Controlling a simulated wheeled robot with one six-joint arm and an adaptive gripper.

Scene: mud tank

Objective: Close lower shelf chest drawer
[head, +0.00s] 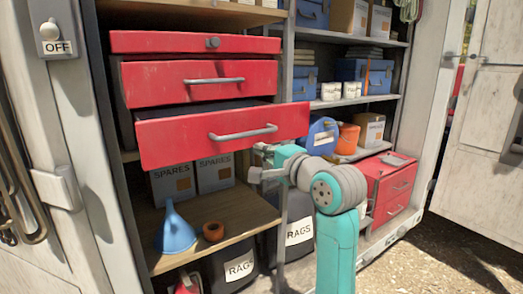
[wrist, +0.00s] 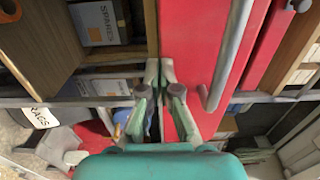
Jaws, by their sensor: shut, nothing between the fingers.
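The large red chest has three drawers. Its bottom drawer (head: 200,138) is pulled out furthest, and its grey bar handle (head: 243,133) faces me. The middle drawer (head: 150,83) stands out less, and the top drawer (head: 160,42) looks nearly flush. In the wrist view the bottom drawer front (wrist: 185,40) and handle (wrist: 217,65) appear turned sideways. My gripper (head: 258,164) is shut and empty, close to the drawer's lower right edge. In the wrist view its fingertips (wrist: 165,85) overlap that edge; I cannot tell whether they touch.
Spares boxes (head: 213,172), a blue funnel (head: 174,232) and an orange ring (head: 213,231) sit on the wooden shelf below. A smaller red chest (head: 390,180) stands at lower right. A metal post (head: 288,70) divides the shelves near my gripper.

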